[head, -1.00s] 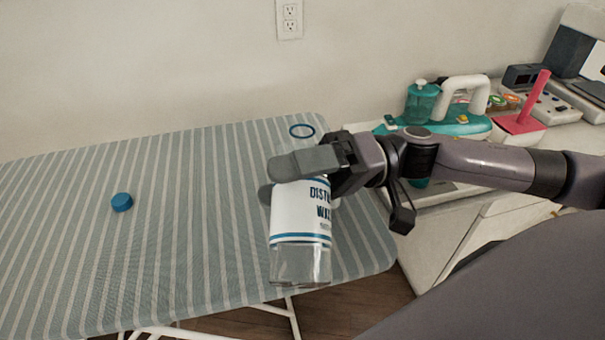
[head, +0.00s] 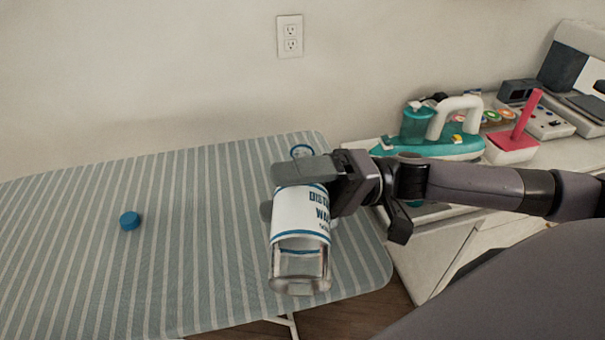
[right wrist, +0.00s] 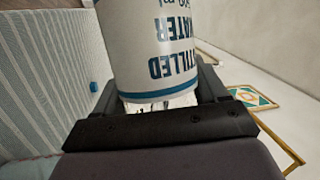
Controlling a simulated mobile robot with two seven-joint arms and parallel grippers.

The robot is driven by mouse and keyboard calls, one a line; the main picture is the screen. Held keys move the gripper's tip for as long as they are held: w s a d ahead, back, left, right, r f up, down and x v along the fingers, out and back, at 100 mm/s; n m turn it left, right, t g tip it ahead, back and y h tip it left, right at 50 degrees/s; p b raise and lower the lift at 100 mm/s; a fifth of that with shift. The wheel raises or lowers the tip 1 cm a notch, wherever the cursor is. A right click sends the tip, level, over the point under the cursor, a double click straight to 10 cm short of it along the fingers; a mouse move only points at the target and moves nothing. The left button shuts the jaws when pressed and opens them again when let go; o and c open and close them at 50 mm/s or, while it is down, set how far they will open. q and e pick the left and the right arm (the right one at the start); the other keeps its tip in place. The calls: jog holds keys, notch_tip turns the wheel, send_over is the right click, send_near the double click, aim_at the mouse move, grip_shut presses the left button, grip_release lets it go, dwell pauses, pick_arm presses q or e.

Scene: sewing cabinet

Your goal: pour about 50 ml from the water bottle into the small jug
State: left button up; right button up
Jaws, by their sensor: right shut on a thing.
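My right gripper (head: 300,182) is shut on the water bottle (head: 301,235), a clear bottle with a white and blue label. It holds the bottle tilted above the striped board, base toward me and neck end away. The gripper hides the bottle's neck in the head view. In the right wrist view the bottle's label (right wrist: 168,40) shows upside down between the fingers. A blue ring (head: 301,149), perhaps the small jug's rim, shows just beyond the gripper, partly hidden; I cannot make out a body below it. I cannot see any water flowing. My left gripper is not in view.
The striped ironing board (head: 90,265) is mostly clear. A blue cap (head: 130,220) lies on it at left. On the cabinet at right stand a teal iron-like appliance (head: 445,148) with a white handle and a pink-handled thing (head: 524,118).

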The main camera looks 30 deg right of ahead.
jog(key=shift+r+m+p, duration=0.3)
jog(key=shift+p, duration=0.25)
jog(key=shift+s+a, duration=0.2)
jog(key=shift+a, duration=0.05)
jog(key=shift+s+a, duration=0.15)
jog(key=shift+s, duration=0.05)
jog(key=shift+s+a+r+m+p, duration=0.15)
jog(key=shift+m+p, duration=0.15)
jog(key=shift+p, duration=0.25)
dwell(1.6)
